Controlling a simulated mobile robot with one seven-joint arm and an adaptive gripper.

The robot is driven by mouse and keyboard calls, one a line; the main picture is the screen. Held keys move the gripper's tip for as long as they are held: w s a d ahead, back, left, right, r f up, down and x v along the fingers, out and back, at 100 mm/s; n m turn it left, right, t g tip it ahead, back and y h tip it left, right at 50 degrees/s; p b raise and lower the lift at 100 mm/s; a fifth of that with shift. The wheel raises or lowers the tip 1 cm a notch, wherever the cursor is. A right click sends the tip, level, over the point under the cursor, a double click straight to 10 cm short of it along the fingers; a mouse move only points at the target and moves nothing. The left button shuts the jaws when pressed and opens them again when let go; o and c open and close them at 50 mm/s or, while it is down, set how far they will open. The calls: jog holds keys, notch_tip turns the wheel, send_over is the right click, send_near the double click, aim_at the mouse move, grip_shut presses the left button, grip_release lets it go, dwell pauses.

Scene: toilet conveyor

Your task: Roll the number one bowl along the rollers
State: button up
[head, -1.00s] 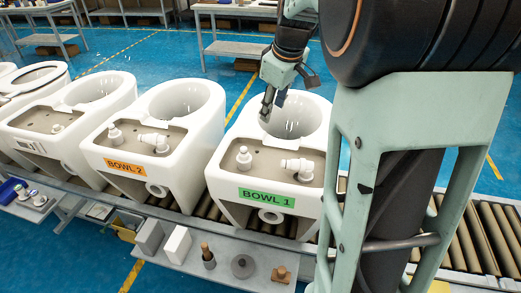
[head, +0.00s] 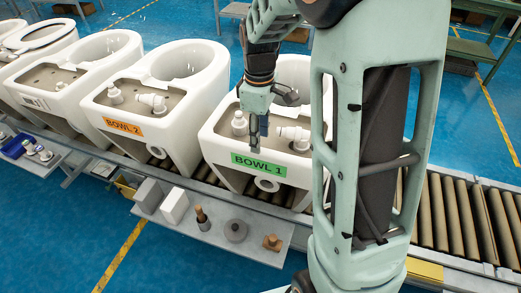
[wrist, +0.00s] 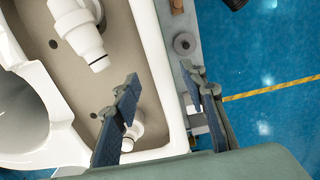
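The number one bowl (head: 213,137) is white, with a green BOWL 1 label (head: 260,165) on its front, and sits on the roller conveyor. It also shows in the wrist view (wrist: 150,45). My gripper (head: 258,143) points down at the bowl's label-side edge. In the wrist view my gripper (wrist: 160,82) is open: one finger is over the beige recess with the white fittings, the other outside the rim. The rim shows between them. I cannot tell whether the fingers touch it. My arm hides the bowl's right side.
The BOWL 2 unit (head: 165,110) stands close on the left, with more bowls beyond. Bare rollers (head: 465,210) run to the right. A grey shelf (head: 190,235) in front holds blocks and small tools. A yellow plate (head: 425,270) lies by the conveyor's front edge.

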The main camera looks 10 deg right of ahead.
notch_tip(320, 180, down, 6)
jog(key=shift+r, duration=0.1)
jog(key=shift+c, duration=0.6)
grip_shut()
